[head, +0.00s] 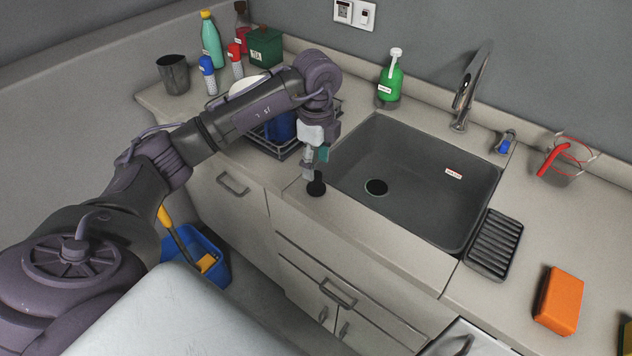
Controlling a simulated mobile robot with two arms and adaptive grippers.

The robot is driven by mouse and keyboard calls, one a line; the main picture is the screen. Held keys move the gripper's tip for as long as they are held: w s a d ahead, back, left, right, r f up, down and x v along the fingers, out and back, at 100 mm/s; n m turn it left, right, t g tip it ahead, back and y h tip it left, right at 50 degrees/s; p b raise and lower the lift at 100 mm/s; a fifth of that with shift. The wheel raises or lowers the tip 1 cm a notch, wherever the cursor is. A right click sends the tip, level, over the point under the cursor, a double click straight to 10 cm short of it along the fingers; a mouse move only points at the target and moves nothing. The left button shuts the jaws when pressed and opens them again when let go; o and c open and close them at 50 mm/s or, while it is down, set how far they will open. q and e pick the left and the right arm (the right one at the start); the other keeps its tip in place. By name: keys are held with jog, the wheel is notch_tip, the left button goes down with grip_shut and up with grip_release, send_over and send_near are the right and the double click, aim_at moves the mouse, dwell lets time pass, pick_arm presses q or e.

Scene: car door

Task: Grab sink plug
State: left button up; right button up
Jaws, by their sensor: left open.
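The sink plug (316,188) is a small black round piece on the counter, by the front left corner of the grey sink (430,160). My left gripper (312,173) points down just above the plug, its fingertips close over it. Its jaws are open; whether they touch the plug is too small to tell. The sink's drain (376,187) shows as a dark round hole in the basin floor. My right gripper is not in view.
A dish rack (268,146) stands behind my left arm. A green soap bottle (390,80) and the faucet (468,90) stand behind the sink. A black ribbed tray (494,243) and an orange sponge (560,301) lie to the right. The counter's front edge runs close to the plug.

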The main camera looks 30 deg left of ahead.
aim_at(316, 173)
pick_arm(q)
notch_tip(316, 173, down, 5)
jog(key=shift+w+a+r+p, duration=0.1)
jog(key=shift+w+p, duration=0.05)
jog(key=shift+p, duration=0.8)
jog(key=shift+f, duration=0.4)
jog(key=shift+c, duration=0.3)
grip_shut()
